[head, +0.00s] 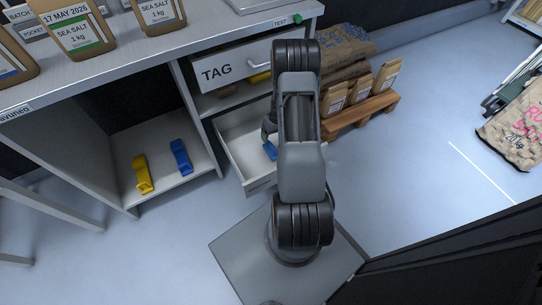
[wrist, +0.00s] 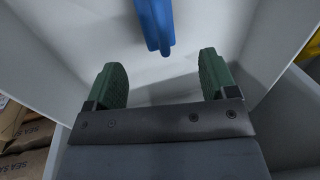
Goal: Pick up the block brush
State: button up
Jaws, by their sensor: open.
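A blue object (head: 270,151), perhaps the block brush, lies in an open white drawer (head: 232,148). My arm hides much of it in the head view, so its shape is unclear there. In the wrist view its blue end (wrist: 155,22) shows at the top, beyond my fingertips and roughly centred between them. My gripper (wrist: 160,72) has two green-padded fingers spread wide with nothing between them. It is over or in the drawer, apart from the blue object. In the head view my gripper is mostly hidden behind my arm.
The closed TAG drawer (head: 232,70) is above the open one. A pallet (head: 365,112) with salt bags stands behind right.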

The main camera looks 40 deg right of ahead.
aim_at(271, 145)
notch_tip(271, 145, down, 3)
jog(key=shift+r+b, duration=0.2)
jog(key=shift+b, duration=0.15)
jog(key=shift+w+a+f+b, duration=0.15)
jog(key=shift+f+b, duration=0.3)
jog(key=shift+f, duration=0.45)
jog(key=shift+a+f+b, duration=0.25)
jog(key=shift+f+b, duration=0.2)
jog(key=shift+f, duration=0.45)
jog(key=shift+w+a+f+b, duration=0.15)
jog(key=shift+f+b, duration=0.3)
jog(key=shift+f, duration=0.45)
jog(key=shift+s+r, duration=0.1)
jog(key=shift+c, duration=0.4)
